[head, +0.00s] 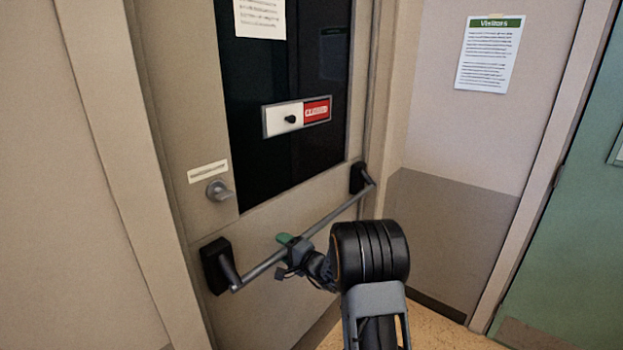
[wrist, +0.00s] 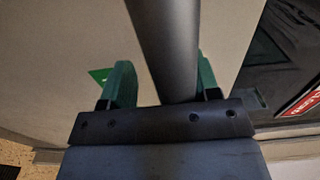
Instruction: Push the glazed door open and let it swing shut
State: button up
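The glazed door (head: 205,125) fills the left middle of the head view, with a dark glass pane (head: 250,165). I see no clear gap at its edges. A grey push bar (head: 335,212) slants across it between two black end mounts. My gripper (head: 289,247) is at the bar's left part, with green fingertips at the bar. In the wrist view the bar (wrist: 165,40) runs between the two green fingers of my gripper (wrist: 165,85). A gap shows on the left finger's side; the right finger is close to the bar, contact unclear. The fingers are apart.
A round knob (head: 218,190) sits left of the pane. A slider sign (head: 297,116) on the glass reads "CLOSED". A "Visitors" notice (head: 489,53) hangs on the right wall. A green door (head: 570,240) stands at the far right. Little floor (head: 440,328) shows below.

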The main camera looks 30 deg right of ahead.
jog(key=shift+w+a, duration=0.2)
jog(key=shift+w, duration=0.2)
